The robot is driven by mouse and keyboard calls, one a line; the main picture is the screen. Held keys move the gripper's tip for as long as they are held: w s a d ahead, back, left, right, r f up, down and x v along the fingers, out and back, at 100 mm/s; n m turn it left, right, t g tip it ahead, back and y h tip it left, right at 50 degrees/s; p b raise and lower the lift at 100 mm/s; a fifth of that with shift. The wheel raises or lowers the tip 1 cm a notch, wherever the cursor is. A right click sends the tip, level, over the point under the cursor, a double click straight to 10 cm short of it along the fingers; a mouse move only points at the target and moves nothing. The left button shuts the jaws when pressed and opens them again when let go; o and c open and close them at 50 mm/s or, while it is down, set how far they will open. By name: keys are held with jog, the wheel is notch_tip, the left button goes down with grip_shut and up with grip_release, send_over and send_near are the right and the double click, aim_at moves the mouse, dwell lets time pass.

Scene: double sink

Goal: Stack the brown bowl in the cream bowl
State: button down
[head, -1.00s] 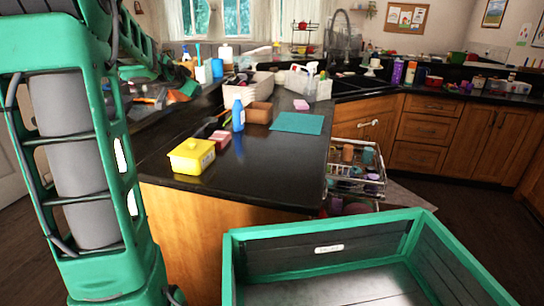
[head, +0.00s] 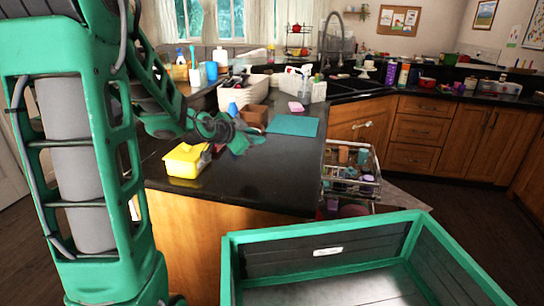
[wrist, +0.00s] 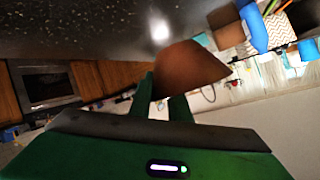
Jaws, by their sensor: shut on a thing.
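The brown bowl (wrist: 190,68) shows in the wrist view, tilted and seen mostly from the side. My gripper (wrist: 163,100) is shut on it, with the green fingers at its lower left edge. In the head view my gripper (head: 242,137) is above the black counter, behind the yellow box and in front of the brown box. I cannot make out the brown bowl there. I cannot make out the cream bowl in either view now.
A yellow box (head: 187,160) stands on the black counter (head: 255,180) near its front left. A brown box (head: 255,115), a white basket (head: 243,95) and a teal mat (head: 292,126) are farther back. The counter's front right is clear. An open dishwasher rack (head: 350,175) is at right.

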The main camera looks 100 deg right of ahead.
jog(key=s+d+f, duration=0.1)
jog(key=s, duration=0.1)
jog(key=s+d+f, duration=0.1)
jog(key=s+f, duration=0.1)
jog(key=s, duration=0.1)
jog(key=s+d+f, duration=0.2)
jog(key=s, duration=0.1)
jog(key=shift+f, duration=2.2)
jog(key=shift+f, duration=0.1)
jog(key=c, duration=1.6)
grip_release()
jog(key=shift+c, duration=0.2)
